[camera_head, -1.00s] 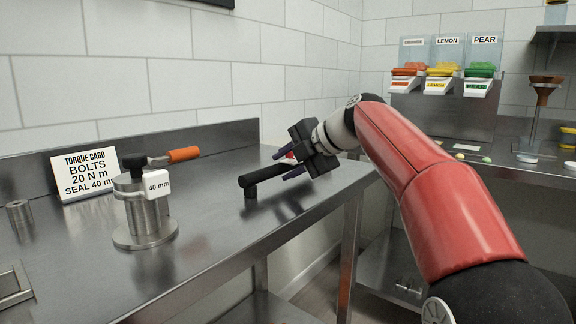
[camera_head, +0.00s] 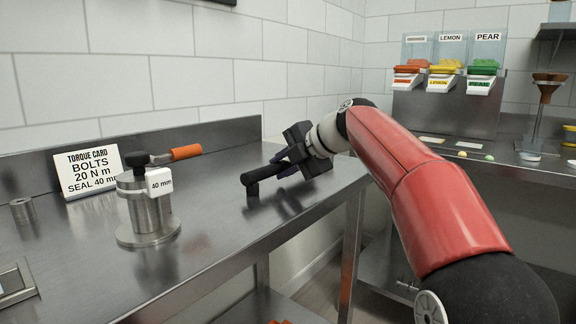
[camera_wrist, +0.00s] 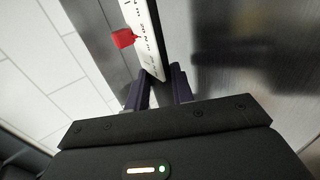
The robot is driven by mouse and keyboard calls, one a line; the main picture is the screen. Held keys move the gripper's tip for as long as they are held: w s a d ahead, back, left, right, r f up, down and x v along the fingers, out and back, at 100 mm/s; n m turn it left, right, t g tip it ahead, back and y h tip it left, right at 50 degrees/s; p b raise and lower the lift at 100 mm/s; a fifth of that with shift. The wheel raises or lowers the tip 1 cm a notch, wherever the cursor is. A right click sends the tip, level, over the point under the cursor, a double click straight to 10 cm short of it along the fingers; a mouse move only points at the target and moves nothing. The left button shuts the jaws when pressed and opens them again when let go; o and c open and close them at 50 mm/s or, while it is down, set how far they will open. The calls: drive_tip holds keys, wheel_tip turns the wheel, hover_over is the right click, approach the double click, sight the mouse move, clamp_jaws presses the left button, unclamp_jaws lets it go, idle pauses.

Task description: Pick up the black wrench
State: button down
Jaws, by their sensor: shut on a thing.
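The black wrench (camera_head: 262,173) is a dark bar with a short round head at its left end, close above or on the steel bench. I cannot tell whether the head touches the bench. My gripper (camera_head: 281,164) is shut on the wrench's right part, which the jaws partly hide. In the wrist view my two dark purple fingers (camera_wrist: 159,86) close around the near end of a white strip with dark marks (camera_wrist: 146,38), which seems to be on the wrench. A red tab (camera_wrist: 123,38) sticks out from the strip's left side.
On the steel bench (camera_head: 205,225), left of the gripper, stands a metal fixture (camera_head: 147,215) with an orange-handled ratchet (camera_head: 186,152) and a 40 mm tag. A torque card (camera_head: 90,172) leans behind it. The bench's right edge is close to my gripper.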

wheel_tip(320, 180, up, 10)
drive_tip(key=p, duration=0.2)
drive_tip(key=shift+p, duration=0.35)
drive_tip(key=c, duration=1.7)
unclamp_jaws()
drive_tip(key=shift+c, duration=0.2)
clamp_jaws()
drive_tip(key=shift+s+d, duration=0.1)
